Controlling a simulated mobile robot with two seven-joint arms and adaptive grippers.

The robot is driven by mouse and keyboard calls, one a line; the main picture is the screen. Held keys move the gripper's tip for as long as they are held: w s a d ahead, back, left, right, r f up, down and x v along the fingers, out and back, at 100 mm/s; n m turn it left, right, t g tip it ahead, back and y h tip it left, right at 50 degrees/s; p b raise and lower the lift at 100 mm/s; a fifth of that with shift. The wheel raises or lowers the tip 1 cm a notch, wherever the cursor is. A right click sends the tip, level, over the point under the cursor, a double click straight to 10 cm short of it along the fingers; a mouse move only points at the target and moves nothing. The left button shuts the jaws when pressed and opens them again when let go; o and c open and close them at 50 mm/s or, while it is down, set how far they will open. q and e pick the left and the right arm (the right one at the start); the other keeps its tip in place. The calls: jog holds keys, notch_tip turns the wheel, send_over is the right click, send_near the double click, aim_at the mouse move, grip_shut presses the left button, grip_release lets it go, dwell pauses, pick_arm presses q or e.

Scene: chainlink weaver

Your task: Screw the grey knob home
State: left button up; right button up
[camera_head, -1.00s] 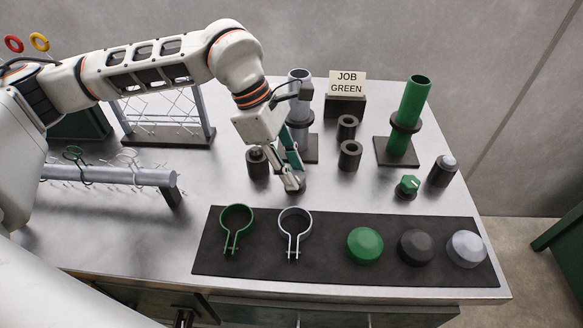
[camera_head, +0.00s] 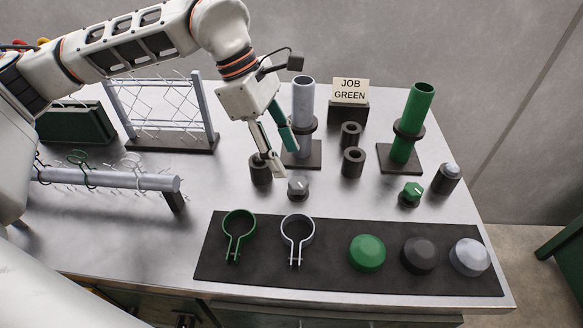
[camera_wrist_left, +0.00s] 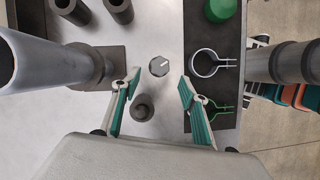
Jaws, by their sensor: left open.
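The grey knob (camera_head: 298,187), with a white pointer line on top, sits low on the steel bench in front of the grey post. In the left wrist view the knob (camera_wrist_left: 159,65) shows between and just beyond my fingertips. My left gripper (camera_head: 284,160) is open and empty, above and slightly behind the knob, apart from it. Its two fingers also show spread in the left wrist view (camera_wrist_left: 158,79). A green knob (camera_head: 411,194) stands to the right. Whether the grey knob is fully seated cannot be told. My right gripper is not in view.
The grey post (camera_head: 303,97) stands close behind the gripper, and a dark cylinder (camera_head: 261,172) is beside it. A green post (camera_head: 419,105) is at right. A dark mat (camera_head: 330,258) with clamps and caps lies in front.

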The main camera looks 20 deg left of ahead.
pick_arm(q)
jog(key=shift+v, duration=2.75)
